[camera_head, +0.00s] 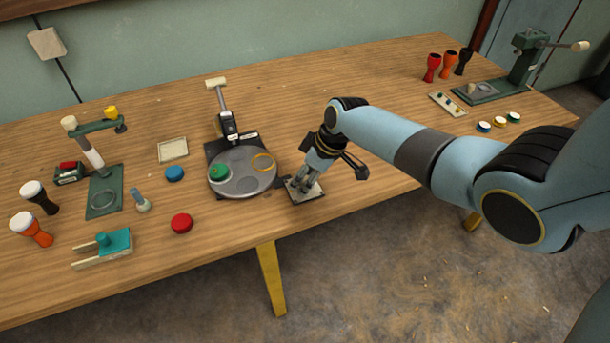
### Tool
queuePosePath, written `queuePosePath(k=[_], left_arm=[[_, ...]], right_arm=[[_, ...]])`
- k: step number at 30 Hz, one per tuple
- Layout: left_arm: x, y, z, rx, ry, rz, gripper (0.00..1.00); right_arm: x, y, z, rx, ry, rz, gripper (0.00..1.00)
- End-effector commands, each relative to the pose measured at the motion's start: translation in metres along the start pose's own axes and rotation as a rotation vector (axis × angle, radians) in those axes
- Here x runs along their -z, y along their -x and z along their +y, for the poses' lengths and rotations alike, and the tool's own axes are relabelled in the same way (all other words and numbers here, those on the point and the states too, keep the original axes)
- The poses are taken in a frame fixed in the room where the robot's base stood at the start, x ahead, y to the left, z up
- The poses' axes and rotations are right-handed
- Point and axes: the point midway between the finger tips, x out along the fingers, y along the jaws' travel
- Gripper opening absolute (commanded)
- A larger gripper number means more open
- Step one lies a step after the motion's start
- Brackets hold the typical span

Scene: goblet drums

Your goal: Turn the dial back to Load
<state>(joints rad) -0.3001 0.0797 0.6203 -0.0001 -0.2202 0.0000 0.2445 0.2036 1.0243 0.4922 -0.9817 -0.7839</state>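A round grey turntable (245,184), which may be the dial, sits on a dark base with a lever press (227,122) behind it. A small dark-edged plate with a pale top (314,194) lies just right of the turntable. My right gripper (303,187) points down over this plate, its fingers close to or touching it. The fingers hide what is between them, and I cannot read any label. My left gripper is not in view.
A blue disc (174,173) and a red disc (181,223) lie left of the turntable. A green press (103,190), drums (39,197) and a teal block fixture (115,243) stand farther left. Another press (525,60) and several drums are at the far right. The table's front edge is near the plate.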

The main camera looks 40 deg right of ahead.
Motion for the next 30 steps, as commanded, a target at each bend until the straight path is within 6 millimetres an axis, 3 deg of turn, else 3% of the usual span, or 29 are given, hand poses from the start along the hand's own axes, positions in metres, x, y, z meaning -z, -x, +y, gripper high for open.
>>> queuePosePath(k=[8, 13, 24, 30], left_arm=[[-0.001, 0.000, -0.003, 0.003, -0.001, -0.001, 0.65], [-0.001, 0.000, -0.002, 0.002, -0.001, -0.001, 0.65], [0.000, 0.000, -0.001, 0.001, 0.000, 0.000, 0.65], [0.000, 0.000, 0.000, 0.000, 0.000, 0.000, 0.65]], right_arm=[[0.000, 0.001, 0.000, 0.000, 0.000, 0.000, 0.51], [0.000, 0.012, 0.002, -0.002, 0.001, 0.001, 0.51], [0.000, 0.083, 0.001, -0.004, 0.003, 0.001, 0.51], [0.000, 0.112, 0.001, -0.002, 0.001, 0.000, 0.51]])
